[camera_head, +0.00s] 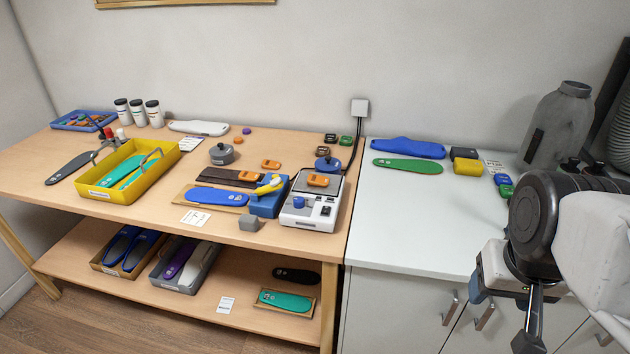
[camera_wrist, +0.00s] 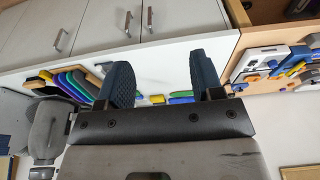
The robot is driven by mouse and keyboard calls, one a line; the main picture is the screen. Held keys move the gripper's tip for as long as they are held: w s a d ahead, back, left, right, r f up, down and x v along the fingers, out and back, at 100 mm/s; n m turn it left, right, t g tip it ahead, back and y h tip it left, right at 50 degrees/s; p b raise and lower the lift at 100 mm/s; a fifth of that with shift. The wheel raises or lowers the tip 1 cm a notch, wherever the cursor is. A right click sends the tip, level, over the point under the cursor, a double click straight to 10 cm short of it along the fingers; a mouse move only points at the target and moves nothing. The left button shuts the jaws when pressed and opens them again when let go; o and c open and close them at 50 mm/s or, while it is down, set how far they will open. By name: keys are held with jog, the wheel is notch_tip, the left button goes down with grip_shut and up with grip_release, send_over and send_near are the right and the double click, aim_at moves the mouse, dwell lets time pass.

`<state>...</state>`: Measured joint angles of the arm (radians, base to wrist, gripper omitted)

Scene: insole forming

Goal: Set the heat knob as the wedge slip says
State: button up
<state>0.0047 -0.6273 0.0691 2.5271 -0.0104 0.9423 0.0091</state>
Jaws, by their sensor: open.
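The heating unit (camera_head: 310,212) is a white and grey box near the right end of the wooden table, with a blue knob (camera_head: 299,202) and an orange piece on top. The knob's setting is too small to read. Small white slips lie on the table (camera_head: 195,218), on the lower shelf (camera_head: 227,304) and on the white counter (camera_head: 493,166). Their print is unreadable, so I cannot tell which is the wedge slip. My gripper (camera_wrist: 160,70) is open and empty, its two blue-grey fingers apart. In the head view it is at the lower right, well away from the unit.
A blue block (camera_head: 268,203) and a grey block (camera_head: 249,223) stand left of the unit. A yellow tray (camera_head: 95,190) holds insoles. Blue and green insoles (camera_head: 408,166) lie at the counter's back. A grey bottle (camera_head: 556,125) stands at right. The counter's middle is clear.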

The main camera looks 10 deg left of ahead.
jog(key=w+a+r+n, duration=0.2)
jog(key=w+a+n, duration=0.35)
jog(key=w, duration=0.75)
jog(key=n+g, duration=0.3)
jog(key=n, duration=1.2)
send_over(299, 199)
notch_tip(299, 199, down, 15)
jog(key=shift+w+r, duration=0.15)
jog(key=shift+s+f, duration=0.2)
jog(key=shift+f, duration=3.7)
jog(key=shift+c, duration=0.2)
jog(key=c, duration=0.9)
